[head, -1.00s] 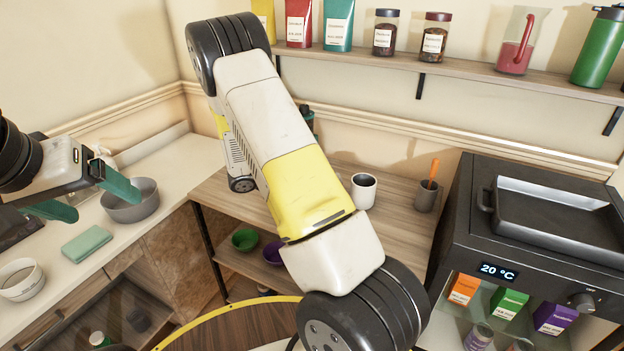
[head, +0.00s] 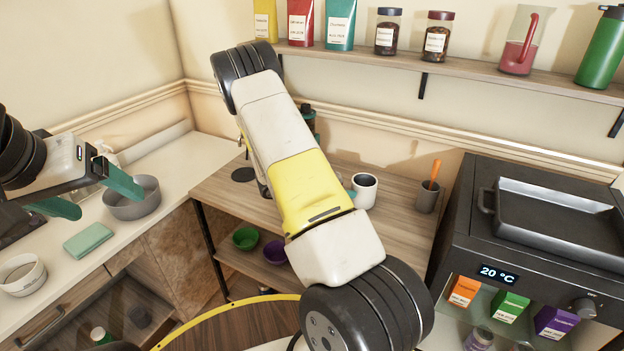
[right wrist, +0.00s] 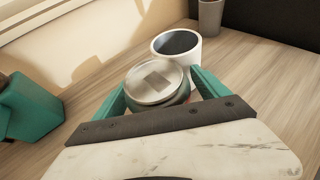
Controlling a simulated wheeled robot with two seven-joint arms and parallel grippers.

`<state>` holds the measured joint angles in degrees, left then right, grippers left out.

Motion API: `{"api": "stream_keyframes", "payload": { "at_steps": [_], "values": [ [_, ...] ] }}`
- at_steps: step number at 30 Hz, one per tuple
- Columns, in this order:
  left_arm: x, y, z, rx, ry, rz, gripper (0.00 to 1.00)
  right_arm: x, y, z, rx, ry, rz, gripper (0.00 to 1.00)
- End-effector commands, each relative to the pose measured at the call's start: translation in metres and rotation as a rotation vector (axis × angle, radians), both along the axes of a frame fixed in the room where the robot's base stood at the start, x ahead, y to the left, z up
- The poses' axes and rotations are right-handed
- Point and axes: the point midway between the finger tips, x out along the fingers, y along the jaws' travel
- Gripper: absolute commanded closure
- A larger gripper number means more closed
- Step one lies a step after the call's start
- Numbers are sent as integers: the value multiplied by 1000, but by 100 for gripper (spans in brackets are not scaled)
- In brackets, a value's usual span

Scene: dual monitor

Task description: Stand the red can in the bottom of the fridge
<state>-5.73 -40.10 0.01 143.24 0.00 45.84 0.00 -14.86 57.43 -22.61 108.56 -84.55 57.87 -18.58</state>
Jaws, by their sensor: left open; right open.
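In the right wrist view, a can with a silver lid (right wrist: 156,82) stands on the wooden table between the two teal fingers of my right gripper (right wrist: 163,88). A small reddish patch shows at its side; most of its body is hidden by the gripper. The fingers are open around it. In the head view my right arm hides the can and most of this gripper. My left gripper (head: 106,202) is open and empty near the grey bowl at the left counter. No fridge is clearly identifiable; a black appliance (head: 470,245) with a 20 °C display holds cartons and cans.
A white mug (head: 364,190) stands close behind the can and also shows in the right wrist view (right wrist: 178,46). A grey cup (head: 427,197) stands further right. Green and purple bowls sit on the lower shelf. A grey bowl (head: 132,205) and a green cloth (head: 89,240) are on the counter.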

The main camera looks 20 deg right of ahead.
Motion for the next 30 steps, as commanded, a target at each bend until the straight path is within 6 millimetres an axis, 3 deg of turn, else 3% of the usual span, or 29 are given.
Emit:
{"api": "stream_keyframes", "payload": {
  "at_steps": [4, 17, 30],
  "values": [
    [0, 0, 0, 0, 0, 0, 20, 0, 0, 0, 0, -1, 1, 16],
    [0, 0, 0, 0, 0, 0, 20, 0, 1, 0, 1, -1, 0, 100],
    [0, 0, 0, 0, 0, 0, 20, 0, 0, 12, -1, -4, -2, 100]
  ]
}}
